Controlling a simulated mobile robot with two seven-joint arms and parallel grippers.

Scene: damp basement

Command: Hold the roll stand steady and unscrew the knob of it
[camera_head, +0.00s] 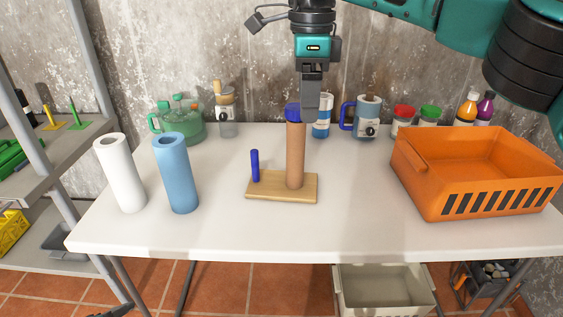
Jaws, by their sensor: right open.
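The roll stand has a light wooden base (283,194), an upright tan post (295,157) and a short blue peg (255,166) on the left. It stands upright in the middle of the white table. Its blue knob (292,113) sits on top of the post. My right gripper (311,108) points down from above, its fingers just right of the knob in the picture. It is open and holds nothing. The fingers overlap one another, and I cannot tell whether they touch the knob.
A white roll (121,175) and a blue roll (176,175) stand on the left of the table (240,240). An orange crate (470,185) is on the right. A green watering can (180,122), jars and bottles line the back. The front middle is clear.

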